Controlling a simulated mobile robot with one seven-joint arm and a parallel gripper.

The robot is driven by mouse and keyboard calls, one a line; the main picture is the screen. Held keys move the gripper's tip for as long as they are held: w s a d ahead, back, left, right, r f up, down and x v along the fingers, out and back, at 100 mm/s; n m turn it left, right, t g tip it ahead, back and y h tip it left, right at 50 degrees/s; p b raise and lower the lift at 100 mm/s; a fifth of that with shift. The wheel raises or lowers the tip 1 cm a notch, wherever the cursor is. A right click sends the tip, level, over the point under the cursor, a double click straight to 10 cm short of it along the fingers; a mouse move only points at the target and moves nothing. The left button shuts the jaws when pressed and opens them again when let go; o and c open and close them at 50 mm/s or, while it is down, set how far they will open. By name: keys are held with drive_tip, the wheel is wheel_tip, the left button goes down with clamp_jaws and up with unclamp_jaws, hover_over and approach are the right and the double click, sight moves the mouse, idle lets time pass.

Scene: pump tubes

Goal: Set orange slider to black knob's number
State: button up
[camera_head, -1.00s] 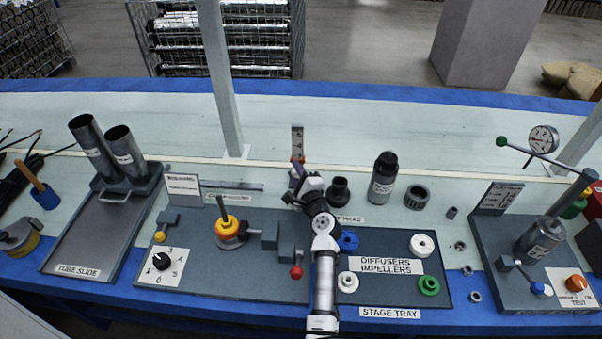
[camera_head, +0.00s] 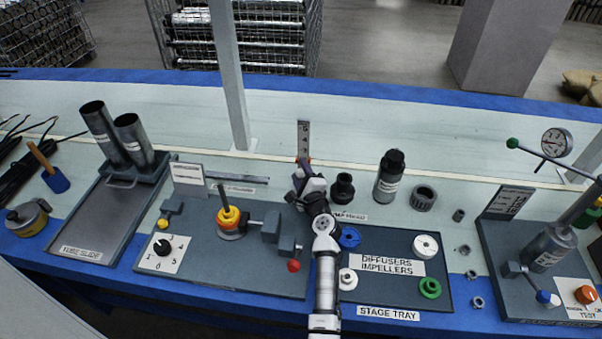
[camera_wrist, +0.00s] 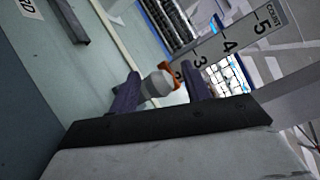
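In the head view the scale (camera_head: 303,136) stands behind my gripper (camera_head: 303,168), which mostly hides the slider. The black knob (camera_head: 162,247) is on a white numbered dial plate (camera_head: 170,262) at left; its pointer is too small to read.
An orange and yellow ringed part (camera_head: 229,217) with a post stands left of my arm. A red ball handle (camera_head: 293,266) is close beside my arm. The stage tray (camera_head: 385,291) with coloured rings is at right. A dark bottle (camera_head: 390,178) stands behind it.

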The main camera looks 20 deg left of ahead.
drive_tip(key=b+v, duration=0.2)
drive_tip(key=v, duration=1.2)
drive_tip(key=shift+w, duration=0.1)
drive_tip(key=shift+a+r, duration=0.1)
